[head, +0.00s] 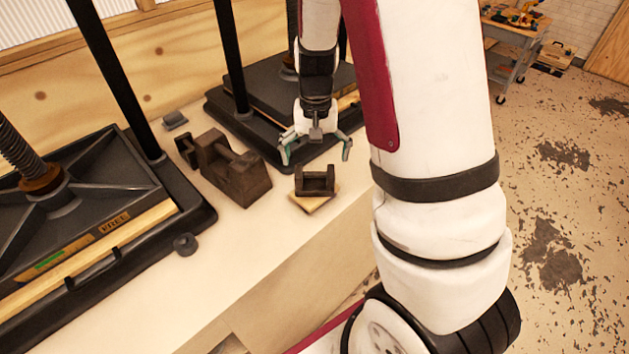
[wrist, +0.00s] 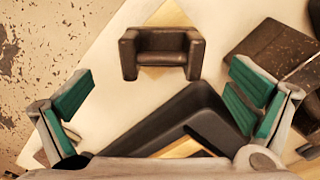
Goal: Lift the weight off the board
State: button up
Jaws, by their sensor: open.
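A small dark brown metal weight (head: 316,186) with a handle bar between two end posts sits on a thin light wood board (head: 311,204) on the pale bench top. In the wrist view the weight (wrist: 160,58) is upright near the top centre, and the board (wrist: 168,14) shows behind it as a tan patch. My gripper (head: 315,156) is open and empty, above the bench just behind the weight. Its green-padded fingers (wrist: 163,92) are wide apart in the wrist view, and the weight is beyond them, apparently untouched.
A larger brown weight (head: 236,178) stands left of the small one. Black screw presses stand at left (head: 85,200) and behind my gripper (head: 262,92). A small grey block (head: 175,120) and a round dark piece (head: 185,244) lie nearby. The front bench top is clear.

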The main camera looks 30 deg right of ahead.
aim_at(315, 173)
jog(key=shift+w+f+p, duration=0.2)
jog(key=shift+f+p, duration=0.2)
jog(key=shift+f, duration=2.6)
jog(key=c, duration=1.9)
jog(key=shift+w+r, duration=0.1)
jog(key=shift+r, duration=0.1)
jog(key=shift+r, duration=1.3)
jog(key=shift+s+a+r+p, duration=0.35)
jog(key=shift+s+a, duration=0.15)
jog(key=shift+s, duration=2.15)
jog(key=shift+s+a+r+p, duration=0.3)
jog(key=shift+s+a, duration=0.25)
jog(key=shift+s, duration=2.05)
jog(key=shift+s+a+r+p, duration=0.25)
jog(key=shift+s+a+r, duration=0.2)
jog(key=shift+s, duration=2.2)
